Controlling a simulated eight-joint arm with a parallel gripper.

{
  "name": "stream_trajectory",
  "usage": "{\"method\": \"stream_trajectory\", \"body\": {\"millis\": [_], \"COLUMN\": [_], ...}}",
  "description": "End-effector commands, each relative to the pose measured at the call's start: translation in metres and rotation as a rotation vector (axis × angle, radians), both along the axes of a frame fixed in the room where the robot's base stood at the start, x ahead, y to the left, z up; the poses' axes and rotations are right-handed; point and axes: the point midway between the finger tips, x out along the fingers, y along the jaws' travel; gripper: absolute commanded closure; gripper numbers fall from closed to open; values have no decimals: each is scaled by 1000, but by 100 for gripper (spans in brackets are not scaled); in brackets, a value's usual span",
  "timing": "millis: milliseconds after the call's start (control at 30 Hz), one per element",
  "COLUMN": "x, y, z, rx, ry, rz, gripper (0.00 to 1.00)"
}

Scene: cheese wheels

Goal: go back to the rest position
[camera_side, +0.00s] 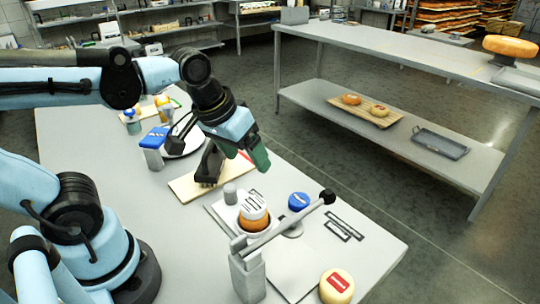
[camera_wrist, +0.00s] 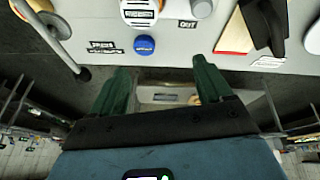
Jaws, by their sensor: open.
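My gripper (camera_side: 256,158) hangs in the air above the table, near the dark slicer-like tool, with its green fingers tilted down and to the right. In the wrist view my gripper (camera_wrist: 160,88) shows two green fingers spread apart with nothing between them. An orange cheese wheel with a white printed top (camera_side: 253,218) sits at the pale press-like stand, below my gripper and apart from it. A blue-topped round piece (camera_side: 299,201) lies to its right and also shows in the wrist view (camera_wrist: 144,45). A yellow cheese with a red label (camera_side: 337,285) lies at the table's near edge.
A grey stand with a bar (camera_side: 248,275) rises at the table front. A wooden board (camera_side: 190,187) carries the dark tool (camera_side: 208,166). A blue-and-white container (camera_side: 152,153) stands behind. A shelved bench (camera_side: 430,60) stands across the aisle, with cheeses on a board (camera_side: 388,121).

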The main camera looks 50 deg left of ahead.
Motion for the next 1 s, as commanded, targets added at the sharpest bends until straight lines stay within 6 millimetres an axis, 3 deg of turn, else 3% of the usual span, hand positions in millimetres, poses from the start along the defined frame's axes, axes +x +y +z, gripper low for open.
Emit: {"method": "stream_trajectory", "body": {"millis": [100,267,1000], "x": [0,2,3], "y": [12,18,18], "z": [-10,-14,-14], "rx": [67,124,129], "ry": [-135,-219,-224], "rz": [-104,-173,-180], "gripper": [21,21,21]}}
